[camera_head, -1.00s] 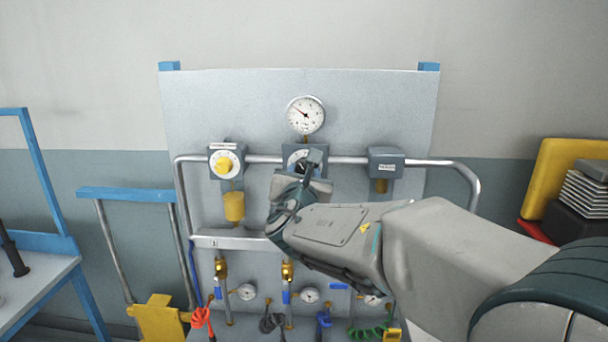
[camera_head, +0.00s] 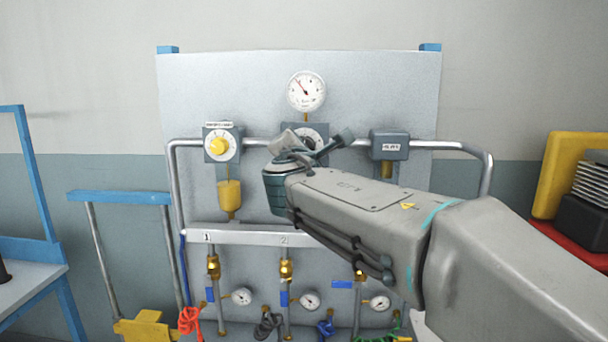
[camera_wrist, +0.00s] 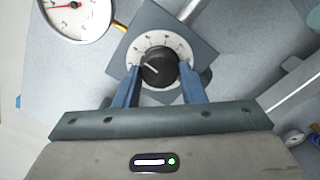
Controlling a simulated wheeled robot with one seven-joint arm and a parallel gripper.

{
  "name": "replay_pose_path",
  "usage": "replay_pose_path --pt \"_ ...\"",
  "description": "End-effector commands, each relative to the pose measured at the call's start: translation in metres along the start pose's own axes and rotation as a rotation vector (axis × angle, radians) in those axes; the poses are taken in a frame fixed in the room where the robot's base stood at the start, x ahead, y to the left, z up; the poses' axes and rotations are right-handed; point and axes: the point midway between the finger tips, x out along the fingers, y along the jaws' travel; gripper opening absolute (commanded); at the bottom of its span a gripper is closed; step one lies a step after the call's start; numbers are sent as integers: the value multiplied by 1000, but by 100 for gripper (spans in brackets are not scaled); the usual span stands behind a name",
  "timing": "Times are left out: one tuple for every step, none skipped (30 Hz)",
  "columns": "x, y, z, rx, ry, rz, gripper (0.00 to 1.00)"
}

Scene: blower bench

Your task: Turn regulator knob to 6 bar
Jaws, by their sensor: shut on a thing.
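The regulator is a grey box with a round white dial (camera_head: 318,130) in the middle of the panel. Its black knob (camera_wrist: 160,70) with a white pointer line shows in the wrist view. My gripper (camera_wrist: 160,74) has its two blue fingers shut on the knob, one on each side. In the head view my gripper (camera_head: 318,150) hides most of the regulator. The round pressure gauge (camera_head: 306,92) above it has a red needle pointing up and left. The gauge (camera_wrist: 78,12) is partly cut off in the wrist view. The dial numbers are too small to read.
A box with a yellow knob (camera_head: 218,146) is left of the regulator and a grey box (camera_head: 389,146) is right of it. A metal pipe (camera_head: 460,147) runs across the panel. Below are a numbered rail (camera_head: 245,237), small gauges and coloured hoses.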

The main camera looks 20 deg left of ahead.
Motion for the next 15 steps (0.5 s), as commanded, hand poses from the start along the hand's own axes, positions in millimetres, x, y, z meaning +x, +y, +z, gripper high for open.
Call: replay_pose_path --pt "0 -5 -4 45 -2 2 14" --pt "0 -5 -4 74 -2 2 14" --pt "0 -5 -4 113 -2 1 14" --pt "0 -5 -4 141 -2 2 14" --pt "0 -5 -4 169 -2 2 14" --pt "0 -5 -4 207 -2 2 14" --pt "0 -4 -4 236 -2 2 14" --pt "0 -4 -4 265 -1 2 14" --pt "0 -4 -3 303 -2 2 14" --pt "0 -4 -3 330 -2 2 14" --pt "0 -4 -3 360 -2 2 14" --pt "0 -4 -3 397 -2 1 14" --pt "0 -4 -3 425 -2 2 14" --pt "0 -4 -3 454 -2 1 14" --pt "0 -3 -3 492 -2 1 14"
